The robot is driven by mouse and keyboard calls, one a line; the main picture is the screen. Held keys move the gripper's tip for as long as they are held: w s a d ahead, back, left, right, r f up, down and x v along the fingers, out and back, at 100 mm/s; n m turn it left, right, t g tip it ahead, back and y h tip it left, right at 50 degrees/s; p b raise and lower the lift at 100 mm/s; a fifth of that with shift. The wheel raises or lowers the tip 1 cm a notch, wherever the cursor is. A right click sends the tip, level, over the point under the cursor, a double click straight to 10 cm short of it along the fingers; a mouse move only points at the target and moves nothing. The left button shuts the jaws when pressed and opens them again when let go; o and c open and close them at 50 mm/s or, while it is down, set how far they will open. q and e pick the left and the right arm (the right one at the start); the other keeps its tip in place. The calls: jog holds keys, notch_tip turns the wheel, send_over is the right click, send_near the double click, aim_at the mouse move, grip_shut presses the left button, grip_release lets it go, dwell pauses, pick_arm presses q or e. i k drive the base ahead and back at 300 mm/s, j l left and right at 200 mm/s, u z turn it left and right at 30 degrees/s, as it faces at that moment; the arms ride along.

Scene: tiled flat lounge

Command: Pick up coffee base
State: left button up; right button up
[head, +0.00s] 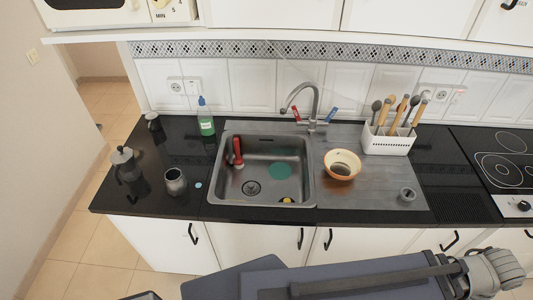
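A grey metal cup-like part (175,181), which looks like the coffee base, stands upright and open-topped on the black counter left of the sink. Behind it to the left stands a grey coffee pot part (126,164) with a lid knob and dark handle. A small grey metal piece (408,196), possibly another coffee maker part, sits at the front right of the drainboard. Neither of my grippers shows in the head view; parts of my own body are at the bottom edge.
The sink (236,200) holds a red-handled item (238,152) and a green disc (280,171). A bowl (342,165), utensil basket (388,140), green bottle (206,118) and dark cup (153,121) stand around it. The hob (500,165) is at right.

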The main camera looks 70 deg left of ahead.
aim_at(178, 184)
jog(key=u, duration=3.35)
